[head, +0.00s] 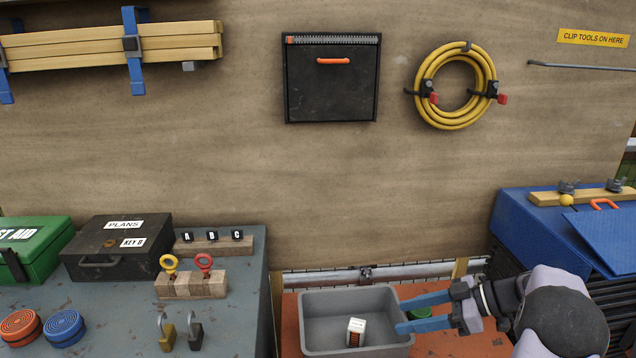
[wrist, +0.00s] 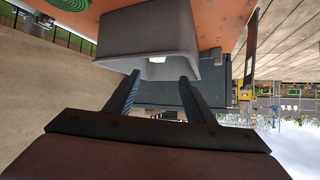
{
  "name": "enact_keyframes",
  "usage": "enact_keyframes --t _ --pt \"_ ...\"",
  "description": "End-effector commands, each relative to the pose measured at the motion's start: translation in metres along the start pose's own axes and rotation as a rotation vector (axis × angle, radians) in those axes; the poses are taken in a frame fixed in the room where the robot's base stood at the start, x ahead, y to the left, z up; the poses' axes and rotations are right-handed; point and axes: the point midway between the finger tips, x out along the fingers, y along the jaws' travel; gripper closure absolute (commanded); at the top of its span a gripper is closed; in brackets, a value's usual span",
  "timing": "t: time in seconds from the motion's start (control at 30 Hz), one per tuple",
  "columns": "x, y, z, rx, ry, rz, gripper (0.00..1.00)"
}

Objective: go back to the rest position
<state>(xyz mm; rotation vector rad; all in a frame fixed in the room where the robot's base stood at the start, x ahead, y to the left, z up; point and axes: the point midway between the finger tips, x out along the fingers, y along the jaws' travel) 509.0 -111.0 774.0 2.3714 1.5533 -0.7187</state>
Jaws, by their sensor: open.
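My gripper (head: 401,316) is at the lower right of the head view, its two blue fingers spread and pointing left. The fingertips are at the right rim of a grey bin (head: 322,299); whether they touch it, I cannot tell. Nothing shows between them. In the wrist view my gripper (wrist: 158,78) is open too, with the grey bin (wrist: 150,32) just ahead of it. A small white box (head: 357,327) with an orange-brown part stands inside the bin.
The bin stands on an orange surface (head: 468,343). A green round item (head: 419,312) lies behind my fingers. At left, a grey bench (head: 240,310) holds a green first-aid case (head: 36,245), a black plans box (head: 118,246) and padlocks (head: 167,334). A blue case (head: 540,230) stands at right.

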Motion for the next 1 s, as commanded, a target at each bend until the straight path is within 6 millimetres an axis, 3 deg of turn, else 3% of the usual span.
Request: enact_keyframes --t 0.17,0.3,0.5,0.77,0.87,1.0 --pt "0.021 -0.023 -0.029 0.230 -0.084 -0.013 0.51" --pt "0.045 -0.053 -0.047 0.480 -0.182 -0.010 0.51" --pt "0.072 -0.106 -0.060 0.797 -0.327 0.018 0.51" --pt "0.091 -0.176 -0.067 1.156 -0.491 0.137 0.51" --pt "0.095 -0.203 -0.057 1.260 -0.555 0.211 0.51" --pt "0.090 -0.231 0.001 1.239 -0.700 0.368 0.51"
